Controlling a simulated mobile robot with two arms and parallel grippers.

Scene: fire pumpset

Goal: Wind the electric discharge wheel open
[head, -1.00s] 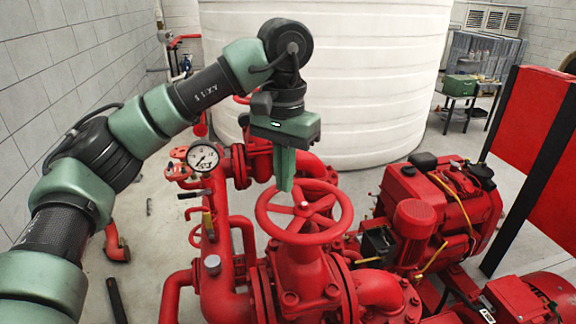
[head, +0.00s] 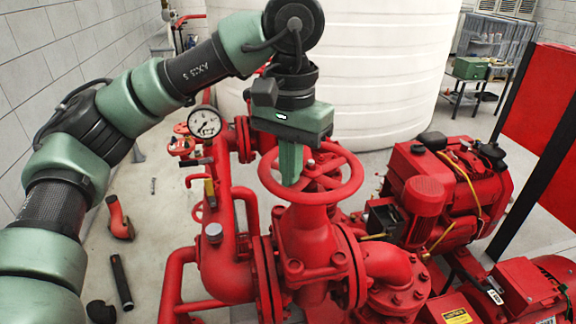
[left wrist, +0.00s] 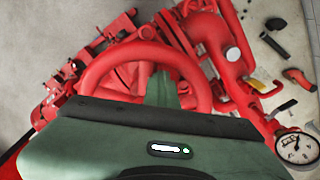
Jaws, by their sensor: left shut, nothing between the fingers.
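The red discharge handwheel (head: 346,191) lies flat on top of its red valve in the middle of the head view. It also shows in the left wrist view (left wrist: 93,68), just beyond my gripper body. My left gripper (head: 291,180) points down with its green fingers shut and empty. In the head view the fingertips overlap the left part of the wheel, near the hub and spokes. In the left wrist view the fingers (left wrist: 161,92) reach down inside the ring. I cannot tell whether they touch a spoke or the rim. My right gripper is not in view.
A pressure gauge (head: 204,122) stands left of the wheel on red pipework. A red engine (head: 450,190) is to the right, and a large white tank (head: 370,75) is behind. Loose pipe pieces (head: 120,280) lie on the floor at left.

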